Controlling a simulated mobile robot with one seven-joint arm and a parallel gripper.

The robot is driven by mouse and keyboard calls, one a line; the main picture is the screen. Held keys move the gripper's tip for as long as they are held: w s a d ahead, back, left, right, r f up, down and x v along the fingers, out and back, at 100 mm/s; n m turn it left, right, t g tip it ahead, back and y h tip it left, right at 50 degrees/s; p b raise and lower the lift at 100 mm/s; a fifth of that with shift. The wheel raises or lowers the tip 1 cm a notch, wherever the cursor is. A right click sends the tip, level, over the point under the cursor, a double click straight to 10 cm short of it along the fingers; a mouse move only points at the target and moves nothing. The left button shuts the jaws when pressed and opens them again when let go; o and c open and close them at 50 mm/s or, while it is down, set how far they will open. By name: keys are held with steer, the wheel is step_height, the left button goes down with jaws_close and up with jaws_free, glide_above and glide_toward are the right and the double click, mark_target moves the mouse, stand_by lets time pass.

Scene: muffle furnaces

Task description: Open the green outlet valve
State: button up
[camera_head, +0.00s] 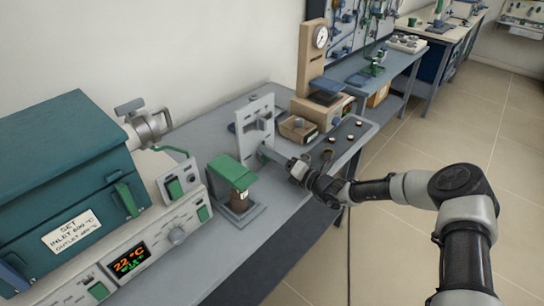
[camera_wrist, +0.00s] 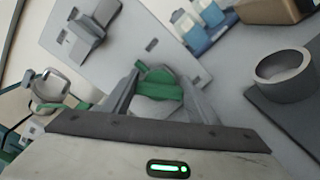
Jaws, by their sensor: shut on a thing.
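The green outlet valve (camera_wrist: 160,84) is a small green handle on a pale upright panel, seen between my fingers in the wrist view. My gripper (camera_wrist: 160,98) is shut on it, with a grey finger on each side. In the head view my gripper (camera_head: 272,154) reaches left over the bench to the lower part of the pale panel (camera_head: 246,148). The valve is mostly hidden there by my gripper. A grey fitting (camera_wrist: 88,32) sits higher on the same panel in the wrist view.
A teal furnace (camera_head: 62,165) with a display (camera_head: 130,257) reading 22 °C stands at the left. A green-topped device (camera_head: 232,172) stands on the bench close to my gripper. A gauge stand (camera_head: 312,60) and small dark dishes are behind. Open floor lies right.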

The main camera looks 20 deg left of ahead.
steer(key=m, duration=0.6)
steer(key=shift+w+f+m, duration=0.1)
steer(key=shift+f+m, duration=0.1)
steer(key=shift+m, duration=0.2)
stand_by(0.4)
steer(key=o, duration=1)
steer(key=shift+o, duration=0.2)
steer(key=p+v, duration=0.1)
steer(key=v, duration=1.6)
steer(key=shift+d+p, duration=0.25)
steer(key=shift+p, duration=0.1)
